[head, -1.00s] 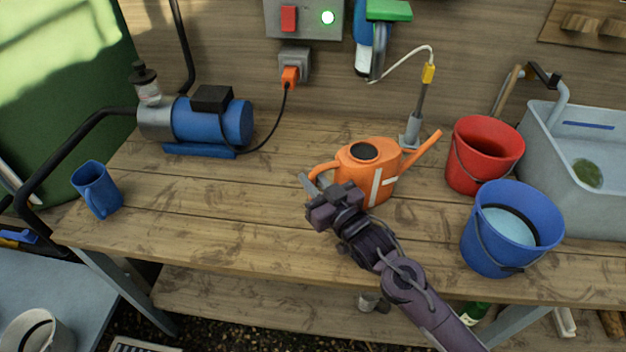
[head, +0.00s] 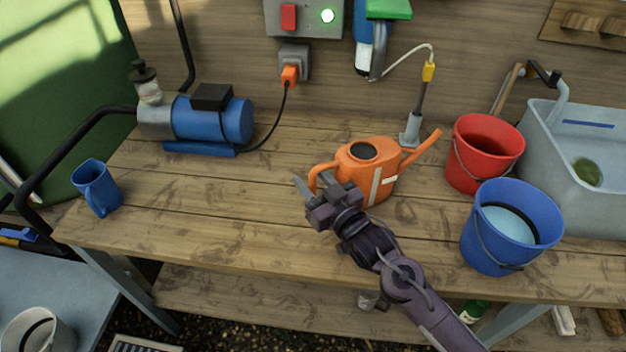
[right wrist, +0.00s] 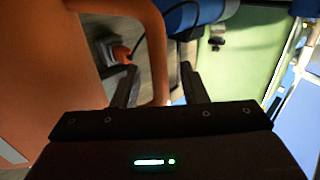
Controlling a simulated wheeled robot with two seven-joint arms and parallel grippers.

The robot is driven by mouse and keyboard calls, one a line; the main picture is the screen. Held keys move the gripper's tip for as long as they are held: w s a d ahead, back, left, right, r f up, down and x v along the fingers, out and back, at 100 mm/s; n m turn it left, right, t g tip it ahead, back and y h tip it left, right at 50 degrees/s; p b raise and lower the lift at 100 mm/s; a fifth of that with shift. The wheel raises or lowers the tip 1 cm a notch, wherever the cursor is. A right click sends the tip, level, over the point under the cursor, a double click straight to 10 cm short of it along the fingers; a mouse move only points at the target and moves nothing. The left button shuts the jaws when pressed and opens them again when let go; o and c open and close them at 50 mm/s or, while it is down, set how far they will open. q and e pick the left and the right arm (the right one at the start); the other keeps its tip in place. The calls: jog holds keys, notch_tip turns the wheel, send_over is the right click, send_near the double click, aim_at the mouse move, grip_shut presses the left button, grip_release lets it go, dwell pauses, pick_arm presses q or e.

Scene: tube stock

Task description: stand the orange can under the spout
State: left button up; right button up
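The orange can (head: 373,172), a watering can with a white stripe, stands upright on the bench, its handle to the left and its long spout to the right. My right gripper (head: 314,185) is at the can's handle. In the right wrist view, the handle (right wrist: 155,45) passes between the two fingers of this gripper (right wrist: 160,90), with gaps showing, so it looks open. A grey spout (head: 378,62) hangs below a green-topped fitting on the wall. A grey curved pipe (head: 559,92) also rises at the tub. My left gripper is out of view.
A red bucket (head: 470,172) and a blue bucket (head: 486,246) stand right of the can, before a grey tub (head: 590,203). A thin upright rod (head: 420,100) stands behind the can's spout. A blue pump (head: 225,122) and blue mug (head: 103,198) are left. The middle-left bench is clear.

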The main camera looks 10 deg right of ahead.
jog(key=b+v, duration=0.1)
jog(key=v, duration=0.6)
jog(key=shift+s+d, duration=0.2)
jog(key=shift+s, duration=0.15)
jog(key=shift+s, duration=0.1)
